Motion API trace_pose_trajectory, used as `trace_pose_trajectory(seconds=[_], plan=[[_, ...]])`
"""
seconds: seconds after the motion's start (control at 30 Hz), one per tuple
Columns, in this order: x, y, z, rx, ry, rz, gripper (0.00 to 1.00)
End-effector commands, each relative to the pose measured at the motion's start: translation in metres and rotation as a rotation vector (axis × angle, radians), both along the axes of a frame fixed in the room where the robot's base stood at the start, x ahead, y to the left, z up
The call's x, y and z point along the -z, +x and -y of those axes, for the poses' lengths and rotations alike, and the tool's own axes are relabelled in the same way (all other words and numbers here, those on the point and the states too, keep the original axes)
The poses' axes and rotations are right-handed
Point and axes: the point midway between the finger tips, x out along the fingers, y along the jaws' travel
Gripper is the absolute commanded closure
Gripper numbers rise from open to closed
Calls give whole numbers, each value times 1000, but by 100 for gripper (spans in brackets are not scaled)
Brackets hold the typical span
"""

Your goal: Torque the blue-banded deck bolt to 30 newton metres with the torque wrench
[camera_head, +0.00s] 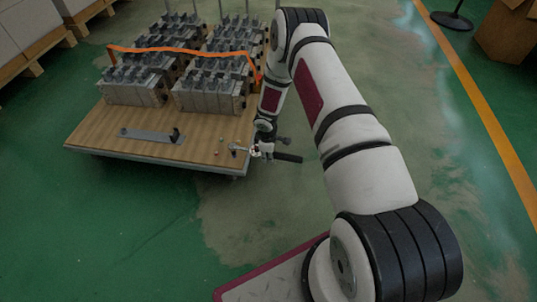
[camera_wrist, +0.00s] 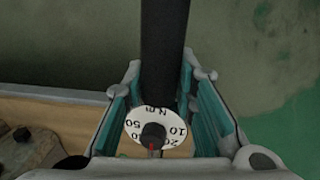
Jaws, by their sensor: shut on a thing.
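My gripper (camera_head: 262,150) is at the right front corner of the wooden deck (camera_head: 95,130). It is shut on the torque wrench (camera_head: 288,157), whose black handle points right, past the deck edge. The wrench's metal head end reaches left over the deck near small bolt-like pieces (camera_head: 218,153). In the wrist view, my teal-padded fingers (camera_wrist: 160,110) flank the black wrench handle (camera_wrist: 164,45). A white dial (camera_wrist: 174,130) with a dark knob and a red mark shows 10, 20 and 50. I cannot tell a blue band or whether the head sits on a bolt.
Grey valve blocks (camera_head: 212,98) stand in rows on the deck, with an orange strap (camera_head: 180,50) across them. A grey flat bar (camera_head: 148,135) lies near the deck's front. Green floor in front is clear. A carton (camera_head: 505,35) stands far right.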

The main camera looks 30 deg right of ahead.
Motion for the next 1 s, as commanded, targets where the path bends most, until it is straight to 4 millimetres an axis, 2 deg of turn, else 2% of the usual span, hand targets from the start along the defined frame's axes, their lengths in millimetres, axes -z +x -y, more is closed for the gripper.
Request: trace_pose_trajectory(seconds=[1.0], plan=[[16,1,0,0,0,2,100]])
